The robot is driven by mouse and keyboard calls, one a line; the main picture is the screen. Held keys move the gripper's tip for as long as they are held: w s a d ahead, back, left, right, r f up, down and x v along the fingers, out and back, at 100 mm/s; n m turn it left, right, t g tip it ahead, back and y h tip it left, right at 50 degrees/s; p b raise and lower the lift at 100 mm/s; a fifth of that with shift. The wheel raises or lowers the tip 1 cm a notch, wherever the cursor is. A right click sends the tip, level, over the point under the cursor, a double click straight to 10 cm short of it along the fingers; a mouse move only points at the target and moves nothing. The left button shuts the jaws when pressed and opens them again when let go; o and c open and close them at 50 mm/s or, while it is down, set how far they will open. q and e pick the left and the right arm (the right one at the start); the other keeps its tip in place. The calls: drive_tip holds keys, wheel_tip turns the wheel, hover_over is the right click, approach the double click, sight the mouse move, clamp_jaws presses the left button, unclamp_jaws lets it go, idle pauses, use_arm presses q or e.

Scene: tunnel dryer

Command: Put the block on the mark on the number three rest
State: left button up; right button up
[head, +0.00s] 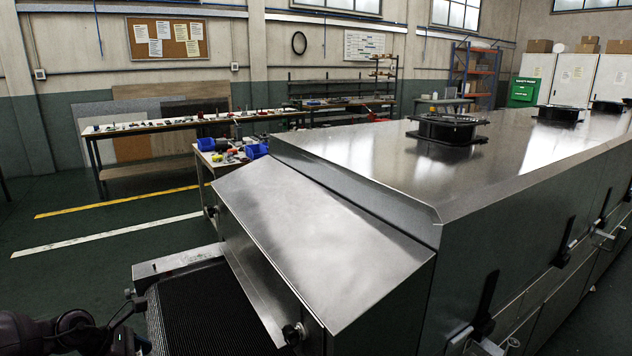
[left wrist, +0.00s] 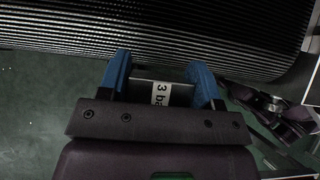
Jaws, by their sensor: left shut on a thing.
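My left gripper (left wrist: 160,70) shows its two blue fingers in the left wrist view, shut on a dark block (left wrist: 142,88) between them. A white label reading "3 ba", cut off, shows between the fingers. The gripper is in front of a black ribbed conveyor belt (left wrist: 150,25), over the green floor near the belt's edge. In the head view only part of my left arm shows at the lower left; its fingers and the block cannot be made out. I cannot see the number three rest or its mark.
The belt (head: 205,310) runs into the steel tunnel dryer (head: 320,240), whose sloped hood and big body fill the middle and right. A knob (head: 293,334) sticks out at the hood's lower edge. Workbenches (head: 150,127) stand at the back. The floor at the left is clear.

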use_arm(q)
drive_tip(key=shift+n+t, duration=0.3)
drive_tip(key=d+r, duration=0.1)
drive_tip(key=d, duration=0.1)
drive_tip(key=w+d+r, duration=0.1)
drive_tip(key=d+r, duration=0.1)
drive_tip(key=w+d+r, duration=0.1)
drive_tip(key=d, duration=0.1)
drive_tip(key=shift+w+d+r, duration=0.1)
drive_tip(key=shift+d+r, duration=0.2)
drive_tip(key=shift+r, duration=0.05)
drive_tip(key=shift+w+d+r+n, duration=0.2)
drive_tip(key=shift+d+r+n, duration=0.1)
drive_tip(key=shift+d+r, duration=0.8)
drive_tip(key=shift+s+d+r+n+t+y, duration=1.1)
drive_tip(key=shift+d+r+n+y, duration=0.9)
drive_tip(key=shift+d+r+n, duration=1.4)
drive_tip(key=s+d+f+n+t+y, duration=0.1)
drive_tip(key=s+f+n+y, duration=0.1)
drive_tip(key=s, duration=1.1)
drive_tip(key=shift+s+d+n, duration=0.2)
drive_tip(key=shift+s+n, duration=0.1)
drive_tip(key=shift+n, duration=0.5)
